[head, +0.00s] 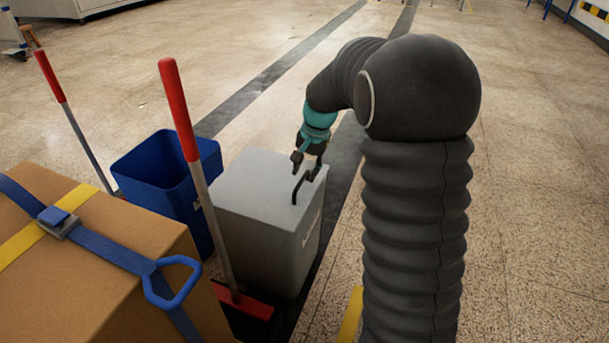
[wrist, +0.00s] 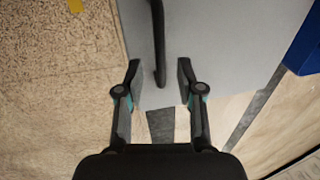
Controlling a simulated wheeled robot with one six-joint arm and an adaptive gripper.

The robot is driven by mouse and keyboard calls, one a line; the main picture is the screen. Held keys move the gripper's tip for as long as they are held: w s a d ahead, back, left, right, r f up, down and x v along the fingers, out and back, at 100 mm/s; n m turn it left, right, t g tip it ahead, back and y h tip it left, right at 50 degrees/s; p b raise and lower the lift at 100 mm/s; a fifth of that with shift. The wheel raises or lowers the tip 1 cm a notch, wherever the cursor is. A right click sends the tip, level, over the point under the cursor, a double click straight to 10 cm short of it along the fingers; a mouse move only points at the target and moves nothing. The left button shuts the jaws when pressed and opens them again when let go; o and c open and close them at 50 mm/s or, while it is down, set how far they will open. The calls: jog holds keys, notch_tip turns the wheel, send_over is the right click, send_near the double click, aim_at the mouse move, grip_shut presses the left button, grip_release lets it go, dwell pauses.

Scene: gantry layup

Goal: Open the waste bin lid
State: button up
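The waste bin (head: 262,235) is a grey box with a flat grey lid (head: 258,180), which is shut. A dark bar handle (head: 300,186) stands up from the lid near its right edge. My gripper (head: 308,158) is just above the lid at the handle's far end. In the wrist view my gripper (wrist: 160,82) is open, with one finger on each side of the handle (wrist: 158,45). The fingers are apart from the handle. The grey lid also fills the upper middle of the wrist view (wrist: 215,35).
An open blue bin (head: 165,165) stands left of the grey bin. A strapped cardboard box (head: 90,270) fills the lower left. The floor (head: 540,200) at right is clear.

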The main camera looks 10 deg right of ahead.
jog(key=shift+a+f, duration=0.1)
jog(key=shift+f, duration=0.55)
grip_shut()
jog(key=shift+w+r, duration=0.1)
